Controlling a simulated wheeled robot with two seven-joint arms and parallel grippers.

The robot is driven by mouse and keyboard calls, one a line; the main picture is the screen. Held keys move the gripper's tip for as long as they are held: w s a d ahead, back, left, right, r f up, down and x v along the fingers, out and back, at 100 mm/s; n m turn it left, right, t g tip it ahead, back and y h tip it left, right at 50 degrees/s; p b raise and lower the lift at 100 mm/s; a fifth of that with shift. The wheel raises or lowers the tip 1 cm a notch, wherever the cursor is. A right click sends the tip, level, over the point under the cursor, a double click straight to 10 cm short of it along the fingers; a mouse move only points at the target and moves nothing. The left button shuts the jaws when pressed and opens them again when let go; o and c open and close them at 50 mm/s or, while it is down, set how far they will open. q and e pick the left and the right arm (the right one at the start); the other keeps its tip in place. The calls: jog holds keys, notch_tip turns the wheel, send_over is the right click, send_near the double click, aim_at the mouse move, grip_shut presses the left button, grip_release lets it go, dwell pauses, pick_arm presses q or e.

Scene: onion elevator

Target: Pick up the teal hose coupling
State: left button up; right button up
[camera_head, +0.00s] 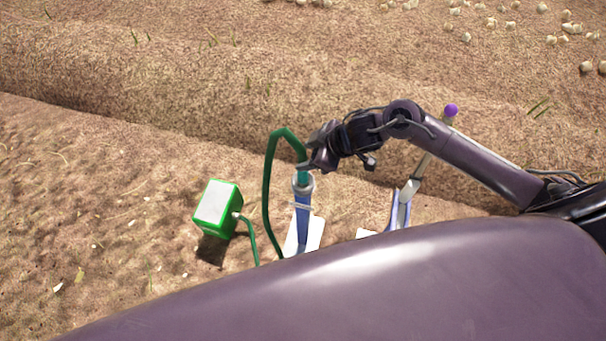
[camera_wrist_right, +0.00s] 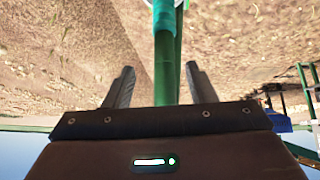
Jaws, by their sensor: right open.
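The teal hose coupling (camera_head: 302,178) stands upright in the grey ring at the top of a blue post (camera_head: 303,222). A green hose (camera_head: 268,185) rises from the coupling, loops over to the left and runs down to the ground. My right gripper (camera_head: 305,163) is at the coupling's upper end, partly hiding where it meets the hose. In the right wrist view my right gripper (camera_wrist_right: 162,85) is open, with the green hose (camera_wrist_right: 168,65) between its fingers and apart from both. The teal coupling (camera_wrist_right: 165,14) shows just beyond the fingertips. My left gripper is out of view.
A green box (camera_head: 217,206) with a pale face sits left of the hose. Another blue stand (camera_head: 400,212) holds a rod with a purple knob (camera_head: 450,110) to the right, behind my right arm. Soil ridges and scattered onions (camera_head: 490,22) lie farther back.

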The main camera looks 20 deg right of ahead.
aim_at(303, 173)
jog(key=shift+g, duration=0.6)
jog(key=f, duration=0.2)
jog(key=a+f, duration=0.1)
jog(key=f, duration=0.3)
jog(key=shift+w+a+f, duration=0.2)
jog(key=shift+w+a, duration=0.05)
jog(key=shift+w, duration=0.1)
jog(key=shift+c, duration=0.3)
jog(key=c, duration=0.9)
grip_shut()
jog(key=shift+r, duration=0.15)
